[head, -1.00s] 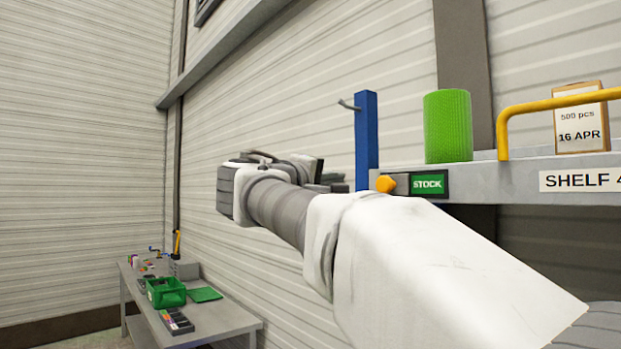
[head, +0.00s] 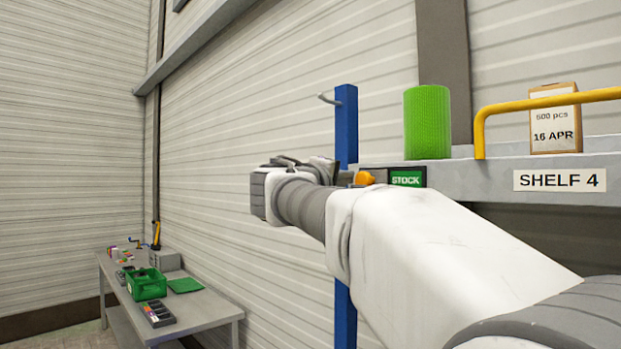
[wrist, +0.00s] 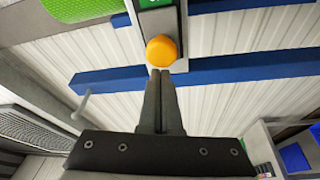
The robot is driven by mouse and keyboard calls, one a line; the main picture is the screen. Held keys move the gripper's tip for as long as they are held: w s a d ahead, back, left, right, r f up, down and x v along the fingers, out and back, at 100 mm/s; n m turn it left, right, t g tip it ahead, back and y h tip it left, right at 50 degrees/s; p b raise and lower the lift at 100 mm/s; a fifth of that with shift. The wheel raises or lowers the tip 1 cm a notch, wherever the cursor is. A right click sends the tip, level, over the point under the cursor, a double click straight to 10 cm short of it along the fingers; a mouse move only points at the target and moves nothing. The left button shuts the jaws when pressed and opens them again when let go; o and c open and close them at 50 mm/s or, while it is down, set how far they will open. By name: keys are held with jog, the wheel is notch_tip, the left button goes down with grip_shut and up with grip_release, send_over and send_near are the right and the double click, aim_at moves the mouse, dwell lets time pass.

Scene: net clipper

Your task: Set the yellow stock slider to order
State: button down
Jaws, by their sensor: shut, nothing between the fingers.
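The yellow-orange slider knob (head: 365,178) sits at the left end of a dark slider strip on the shelf's front edge. The green STOCK panel (head: 407,179) shows just to its right. In the wrist view the knob (wrist: 161,51) is straight ahead of my fingertips, with a bit of the green panel (wrist: 155,3) at the top edge. My gripper (wrist: 161,74) is shut and empty, its tips right at the knob's near side; I cannot tell if they touch. In the head view my gripper (head: 335,172) is just left of the knob. No ORDER label is visible.
The shelf (head: 485,181) carries a green cylinder (head: 427,122), a yellow rail (head: 545,102) and a box marked 16 APR (head: 556,120). A blue post (head: 346,120) with a hook stands beside the slider. A bench (head: 205,309) with a green crate (head: 147,284) is lower left.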

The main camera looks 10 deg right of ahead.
aim_at(387, 175)
jog(key=s+d+b, duration=0.1)
jog(key=s, duration=0.1)
jog(key=s+d+b, duration=0.1)
jog(key=b, duration=0.1)
jog(key=s+d+b, duration=0.2)
jog(key=shift+s+f, duration=0.15)
jog(key=shift+s, duration=0.15)
jog(key=shift+s+d, duration=0.25)
jog(key=shift+s, duration=0.05)
jog(key=shift+r, duration=0.2)
